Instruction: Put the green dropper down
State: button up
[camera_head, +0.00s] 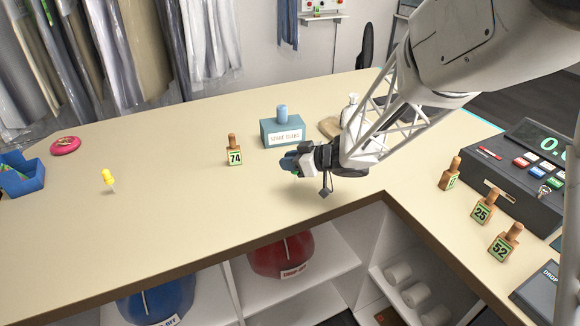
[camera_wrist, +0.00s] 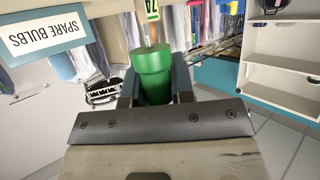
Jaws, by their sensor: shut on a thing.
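My gripper (camera_head: 288,163) is above the counter near its front edge, in front of the teal spare-bulbs box. In the wrist view my gripper (camera_wrist: 154,88) is shut on the green dropper (camera_wrist: 152,62), whose round green top sits between the two fingers. In the head view the dropper is almost wholly hidden by the fingers. I cannot tell from these frames whether its lower end touches the counter.
The spare-bulbs box (camera_head: 282,131) stands behind my gripper, with wooden tag 74 (camera_head: 235,153) left of it. Tags 25 (camera_head: 482,210) and 52 (camera_head: 502,244) stand right. The counter's left middle is clear.

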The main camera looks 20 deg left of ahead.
jog(key=shift+f, duration=1)
jog(key=shift+f, duration=0.15)
jog(key=o, duration=0.9)
jog(key=shift+r, duration=0.2)
jog(key=shift+v, duration=6)
jog(key=shift+s, duration=0.1)
jog(key=shift+r, duration=0.1)
